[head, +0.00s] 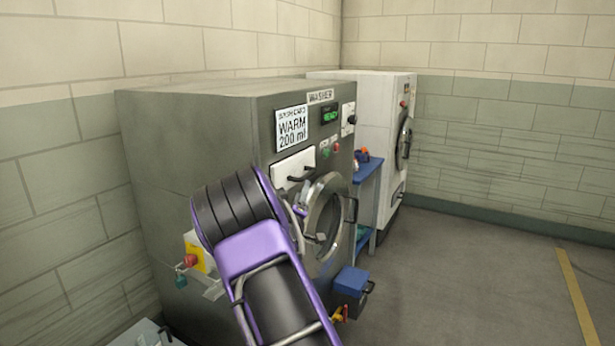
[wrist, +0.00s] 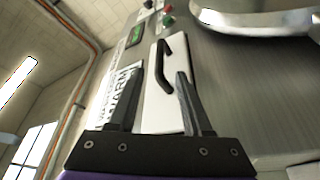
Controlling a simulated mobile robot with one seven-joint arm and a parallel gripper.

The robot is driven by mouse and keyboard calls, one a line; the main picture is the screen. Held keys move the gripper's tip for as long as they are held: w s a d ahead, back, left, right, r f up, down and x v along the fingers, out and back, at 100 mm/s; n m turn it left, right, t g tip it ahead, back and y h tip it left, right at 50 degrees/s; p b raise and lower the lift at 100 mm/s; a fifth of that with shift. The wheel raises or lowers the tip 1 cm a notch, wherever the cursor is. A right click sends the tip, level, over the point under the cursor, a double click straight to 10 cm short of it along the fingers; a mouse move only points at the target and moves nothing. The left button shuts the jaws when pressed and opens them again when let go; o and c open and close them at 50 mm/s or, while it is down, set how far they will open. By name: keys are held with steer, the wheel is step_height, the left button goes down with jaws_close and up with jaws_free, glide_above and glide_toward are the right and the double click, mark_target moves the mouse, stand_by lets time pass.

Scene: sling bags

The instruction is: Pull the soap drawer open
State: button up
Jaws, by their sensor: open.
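The soap drawer is a white front panel (head: 292,170) with a black bar handle (head: 300,174) on the grey washer (head: 185,190), below the "WARM 200 ml" card. It looks closed, flush with the washer's face. In the wrist view the white drawer front (wrist: 153,110) is straight ahead, with its black handle (wrist: 165,72) showing between and beyond the fingertips. My gripper (wrist: 160,73) is open and empty, its two black fingers on either side of the panel. Whether a finger touches the panel cannot be told. In the head view my purple and black arm hides most of the gripper.
The washer's round metal door (head: 326,222) sits just below the drawer, close to my gripper. A blue shelf (head: 366,168) and a white machine (head: 385,105) stand beyond. The floor to the right is clear.

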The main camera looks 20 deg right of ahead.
mark_target(308, 173)
steer(key=x, duration=0.9)
steer(key=shift+w+d, duration=0.15)
steer(key=shift+w, duration=0.05)
jaws_close()
stand_by(1.2)
